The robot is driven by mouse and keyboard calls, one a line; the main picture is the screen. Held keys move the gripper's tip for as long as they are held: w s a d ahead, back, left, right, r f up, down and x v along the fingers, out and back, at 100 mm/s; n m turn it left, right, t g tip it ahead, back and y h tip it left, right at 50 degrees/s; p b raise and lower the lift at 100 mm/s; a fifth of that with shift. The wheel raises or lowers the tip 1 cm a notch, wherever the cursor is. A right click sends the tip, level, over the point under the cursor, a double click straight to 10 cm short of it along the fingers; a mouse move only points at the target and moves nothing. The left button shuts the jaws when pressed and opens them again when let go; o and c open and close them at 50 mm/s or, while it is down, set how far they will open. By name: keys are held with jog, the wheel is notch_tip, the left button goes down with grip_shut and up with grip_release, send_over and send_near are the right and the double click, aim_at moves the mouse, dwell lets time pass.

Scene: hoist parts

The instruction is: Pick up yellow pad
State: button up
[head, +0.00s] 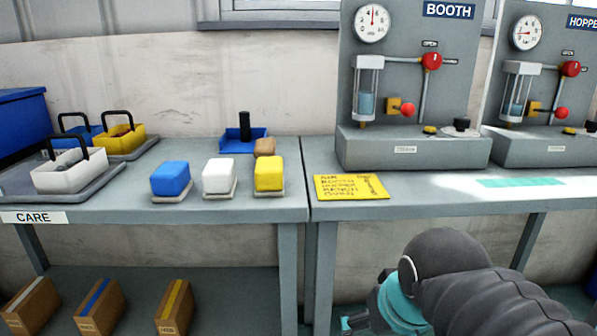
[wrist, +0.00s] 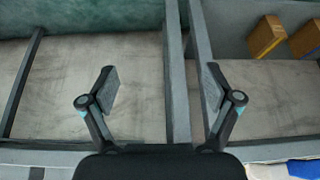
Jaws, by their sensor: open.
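The yellow pad (head: 269,174) sits on a small light tray on the bench, at the right end of a row with a white pad (head: 219,177) and a blue pad (head: 171,179). My gripper (wrist: 160,90) is open and empty in the wrist view, with its two fingers spread apart. In the head view my arm reaches in from the lower right, in front of and below the bench edge, and only part of the gripper (head: 354,322) shows. It is apart from the yellow pad. The yellow pad cannot be made out in the wrist view.
A brown block (head: 265,147) and a blue tray with a black post (head: 244,132) stand behind the pads. A yellow sign (head: 351,187) lies right of them, before the BOOTH panel (head: 413,90). Caddies (head: 68,172) stand left. Cartons (head: 174,306) sit on the lower shelf.

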jog(key=w+a+r+g+p, duration=0.1)
jog(key=w+a+r, duration=0.2)
jog(key=w+r, duration=0.55)
jog(key=w+a+r+g+p, duration=0.1)
jog(key=w+a+r, duration=0.2)
jog(key=w+r, duration=0.55)
jog(key=g+p, duration=0.2)
send_near(269, 163)
jog(key=f, duration=0.3)
jog(key=w+f+b, duration=0.1)
jog(key=f, duration=0.2)
jog(key=shift+w+d+f, duration=0.1)
jog(key=shift+w+f, duration=0.1)
jog(key=shift+f, duration=0.2)
jog(key=shift+f+b, duration=1)
jog(key=shift+f, duration=1.7)
jog(key=shift+c, duration=0.2)
jog(key=c, duration=1.3)
